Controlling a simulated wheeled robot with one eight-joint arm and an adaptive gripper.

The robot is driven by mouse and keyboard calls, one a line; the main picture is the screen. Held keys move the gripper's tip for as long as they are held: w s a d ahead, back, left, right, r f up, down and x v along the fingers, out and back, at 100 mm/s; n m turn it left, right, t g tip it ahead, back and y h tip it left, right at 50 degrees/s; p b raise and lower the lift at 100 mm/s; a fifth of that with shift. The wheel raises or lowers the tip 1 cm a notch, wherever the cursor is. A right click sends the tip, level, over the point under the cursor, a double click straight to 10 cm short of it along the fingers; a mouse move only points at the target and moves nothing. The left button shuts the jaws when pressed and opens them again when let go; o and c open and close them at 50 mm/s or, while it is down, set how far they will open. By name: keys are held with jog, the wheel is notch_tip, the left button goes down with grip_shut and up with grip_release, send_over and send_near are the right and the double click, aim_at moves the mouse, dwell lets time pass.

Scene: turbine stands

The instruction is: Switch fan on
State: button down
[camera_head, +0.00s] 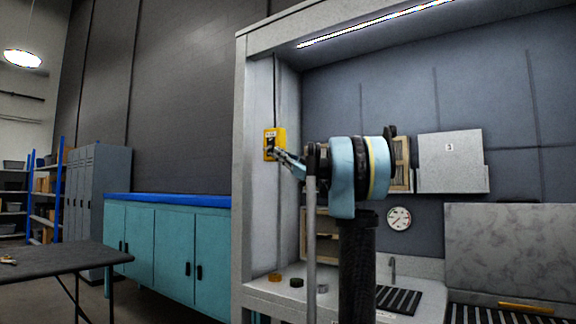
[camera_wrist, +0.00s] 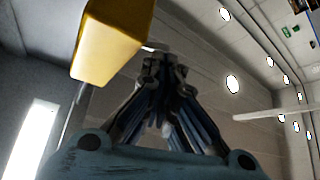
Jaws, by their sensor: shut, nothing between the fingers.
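A yellow switch box (camera_head: 281,137) with a dark front and a small white label is mounted on the inner side wall of the booth, with a conduit running up from it. My gripper (camera_head: 270,150) is at the front of this box, its fingertips overlapping the lower part of the dark front. I cannot tell whether they touch. In the wrist view the yellow box (camera_wrist: 108,45) is at the upper left, and my gripper (camera_wrist: 162,62) has its fingers together with nothing between them. The switch itself is hidden or too small to make out. No fan shows in either view.
The booth's pale front post (camera_head: 241,190) stands left of the box. Inside are a counter (camera_head: 262,299) with several small round pieces, a gauge (camera_head: 399,218) and a white panel (camera_head: 450,160). Teal cabinets (camera_head: 165,245) and a dark table (camera_head: 60,258) stand to the left.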

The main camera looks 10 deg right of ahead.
aim_at(267, 148)
jog(key=shift+x, duration=1.6)
jog(key=shift+a, duration=0.1)
jog(key=shift+m, duration=0.3)
jog(key=shift+s+a+m+t, duration=0.1)
jog(key=shift+m+t, duration=0.2)
jog(key=shift+t, duration=0.1)
jog(key=shift+m+t+h, duration=0.3)
jog(key=shift+m+t, duration=0.1)
jog(key=shift+m, duration=0.2)
